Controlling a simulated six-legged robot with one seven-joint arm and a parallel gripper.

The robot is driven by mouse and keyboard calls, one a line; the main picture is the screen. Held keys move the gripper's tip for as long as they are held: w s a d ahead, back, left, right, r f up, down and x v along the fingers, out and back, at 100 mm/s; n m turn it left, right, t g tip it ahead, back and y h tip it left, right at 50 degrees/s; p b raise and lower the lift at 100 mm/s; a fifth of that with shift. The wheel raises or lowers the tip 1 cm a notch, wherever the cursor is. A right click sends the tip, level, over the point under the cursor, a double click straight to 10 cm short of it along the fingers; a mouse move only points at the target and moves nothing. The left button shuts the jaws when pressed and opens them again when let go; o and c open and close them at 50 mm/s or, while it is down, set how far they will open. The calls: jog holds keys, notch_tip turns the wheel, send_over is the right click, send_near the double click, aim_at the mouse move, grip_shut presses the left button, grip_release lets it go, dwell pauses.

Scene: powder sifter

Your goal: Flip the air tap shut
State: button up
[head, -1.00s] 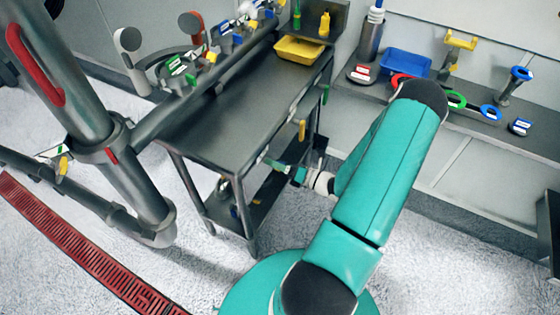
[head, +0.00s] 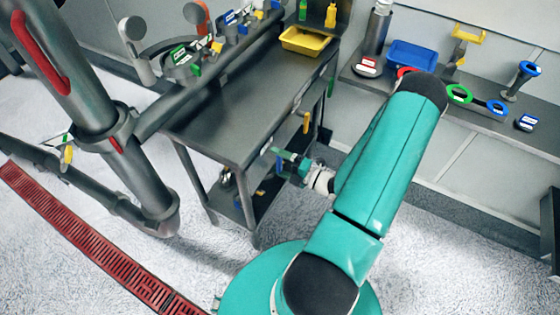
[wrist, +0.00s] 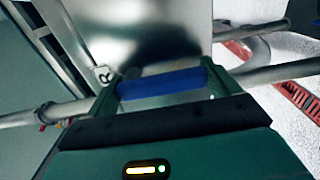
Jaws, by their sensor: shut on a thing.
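My gripper (head: 279,155) is beside the near right side of the metal bench, below its top. In the wrist view my gripper (wrist: 163,83) has its two dark green fingers against the ends of a short blue bar (wrist: 160,84). The bar lies crosswise between the fingers, and what it belongs to is hidden. I cannot tell which fitting is the air tap. Small levers show on the pipework at the left: a yellow one (head: 67,155) low on the pipe, and a green one (head: 195,69) with a green label plate above the bench.
The metal bench (head: 225,125) carries a yellow tray (head: 304,42) at its far end. A thick pipe (head: 75,75) stands at the left beside a red floor grate (head: 90,238). A wall shelf (head: 480,118) at the right holds a blue tray and coloured rings. Pale floor is clear in front.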

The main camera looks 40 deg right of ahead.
dwell(0.4)
jog(key=o, duration=1.2)
jog(key=shift+c, duration=0.2)
jog(key=v, duration=1.4)
jog(key=shift+a, duration=0.1)
